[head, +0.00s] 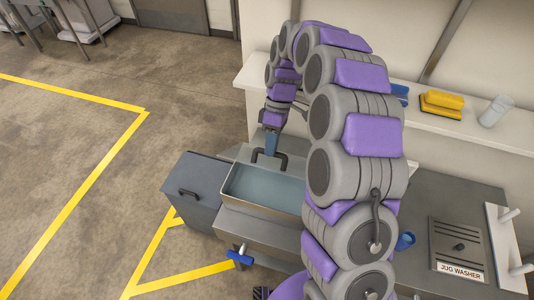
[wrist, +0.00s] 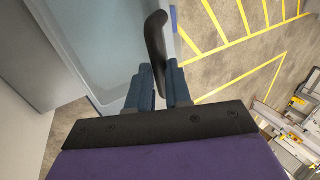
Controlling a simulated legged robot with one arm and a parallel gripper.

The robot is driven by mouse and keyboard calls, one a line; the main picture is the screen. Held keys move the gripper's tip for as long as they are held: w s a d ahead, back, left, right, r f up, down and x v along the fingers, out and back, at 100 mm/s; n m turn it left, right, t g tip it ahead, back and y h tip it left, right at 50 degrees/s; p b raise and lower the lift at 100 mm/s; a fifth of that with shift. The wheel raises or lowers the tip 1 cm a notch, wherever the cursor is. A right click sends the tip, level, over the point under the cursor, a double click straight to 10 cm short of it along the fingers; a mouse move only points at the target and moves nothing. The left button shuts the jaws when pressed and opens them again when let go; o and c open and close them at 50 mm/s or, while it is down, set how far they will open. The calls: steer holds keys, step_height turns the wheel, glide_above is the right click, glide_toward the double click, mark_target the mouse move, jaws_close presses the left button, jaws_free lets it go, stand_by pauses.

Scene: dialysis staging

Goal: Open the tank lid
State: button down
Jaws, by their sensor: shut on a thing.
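The tank (head: 228,200) is a steel box with a pale rim and a blue-grey surface inside it, left of my arm in the head view. Its pale rim and bluish surface also fill the upper left of the wrist view (wrist: 100,40). A black curved handle (head: 284,163) is at the tank's far edge. My gripper (head: 267,154) reaches down to it from behind. In the wrist view my gripper (wrist: 165,85) is shut on the black handle (wrist: 154,40). I cannot tell the lid's exact edges or angle; my arm hides the tank's right side.
A dark grey box with a handle (head: 193,192) stands left of the tank. A blue-handled valve (head: 240,257) sticks out in front. A jug washer (head: 458,248) is at right. A shelf (head: 420,118) behind holds yellow sponges (head: 441,104) and a clear cup (head: 495,111).

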steer(key=shift+w+d, duration=0.4)
steer(key=shift+w, duration=0.3)
steer(key=shift+w+d+f, duration=0.1)
steer(key=shift+w, duration=0.05)
steer(key=shift+w+f, duration=0.1)
steer(key=shift+w, duration=0.05)
steer(key=c, duration=1.5)
jaws_free()
steer(key=o, duration=0.3)
steer(key=shift+w+d+f, duration=0.1)
steer(key=shift+w, duration=0.2)
steer(key=shift+o, duration=0.7)
steer(key=shift+s+a, duration=0.2)
steer(key=shift+s, duration=0.05)
